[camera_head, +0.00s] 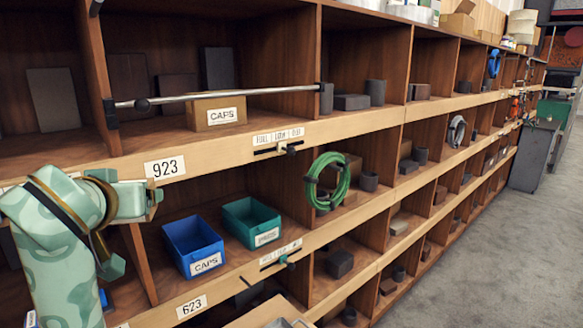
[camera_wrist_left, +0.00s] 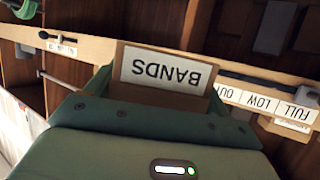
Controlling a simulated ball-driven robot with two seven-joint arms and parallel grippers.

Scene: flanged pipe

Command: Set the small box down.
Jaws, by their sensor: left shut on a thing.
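The small box (camera_wrist_left: 122,89) is brown with a white label reading BANDS, upside down in the left wrist view. My left gripper (camera_wrist_left: 165,100) is shut on it, with a finger at each side. In the head view my left gripper (camera_head: 152,200) is at the left, in front of the shelf below the 923 label. My right gripper is in neither view.
A brown CAPS box (camera_head: 216,112) stands on the upper shelf behind a metal rod (camera_head: 225,95). A blue CAPS bin (camera_head: 193,245) and a green bin (camera_head: 251,222) occupy the shelf below. Wooden dividers and shelf lips border each bay.

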